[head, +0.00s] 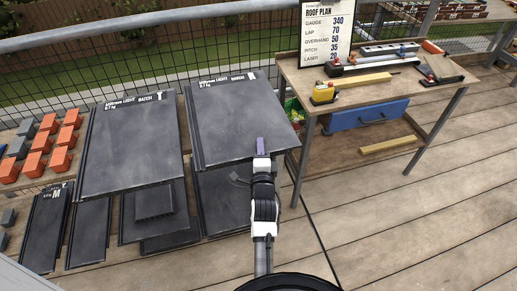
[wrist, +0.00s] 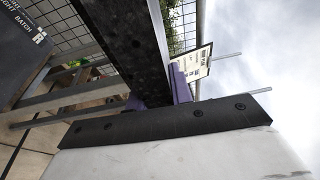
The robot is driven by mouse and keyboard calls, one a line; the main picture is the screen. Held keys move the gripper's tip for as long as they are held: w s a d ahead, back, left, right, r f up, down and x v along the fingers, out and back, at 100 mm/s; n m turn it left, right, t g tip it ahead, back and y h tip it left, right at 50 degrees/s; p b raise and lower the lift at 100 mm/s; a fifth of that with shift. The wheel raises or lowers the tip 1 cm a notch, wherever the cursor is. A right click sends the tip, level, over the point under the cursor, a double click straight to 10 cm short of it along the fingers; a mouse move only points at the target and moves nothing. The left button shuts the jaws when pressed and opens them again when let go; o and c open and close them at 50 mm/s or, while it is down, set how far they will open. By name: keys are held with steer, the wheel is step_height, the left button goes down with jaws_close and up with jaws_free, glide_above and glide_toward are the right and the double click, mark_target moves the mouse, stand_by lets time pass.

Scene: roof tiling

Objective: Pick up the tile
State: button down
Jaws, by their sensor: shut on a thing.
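A large dark grey tile (head: 232,118) with a white label strip along its far edge is in the head view, right of a similar labelled tile (head: 130,150). My gripper (head: 261,148) is at its near edge, right of the middle, with a purple finger on top. In the wrist view, a dark slab (wrist: 138,45) runs edge-on between the purple finger pads (wrist: 180,82), so my gripper is shut on the tile. The lower finger is hidden in the head view. How high the tile is cannot be told exactly.
Smaller dark tiles (head: 45,228) and orange pieces (head: 40,142) lie to the left. Deck boards (head: 400,220) at front right are clear.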

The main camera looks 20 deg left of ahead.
step_height(320, 180, up, 18)
steer(key=shift+r, duration=0.25)
